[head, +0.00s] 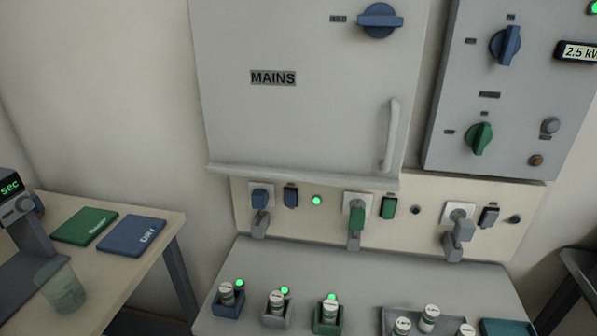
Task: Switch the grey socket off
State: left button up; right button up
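The grey socket (459,209) is the rightmost of three on the cream panel below the mains cabinet. A grey plug (464,230) sits in it. A dark grey rocker switch (489,215) is just right of it; its position is too small to tell. A small lamp (515,219) beyond the switch looks dim green, and I cannot tell if it is lit. Neither of my grippers is in view.
Blue (261,197) and green (355,207) sockets with switches share the panel. The closed mains cabinet (300,120) overhangs it. Below, a grey bench (370,270) holds small pots in coloured holders. A knob panel (505,100) hangs upper right. A side table (120,262) stands left.

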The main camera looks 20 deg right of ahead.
aim_at(490, 218)
jog(key=z, duration=1.85)
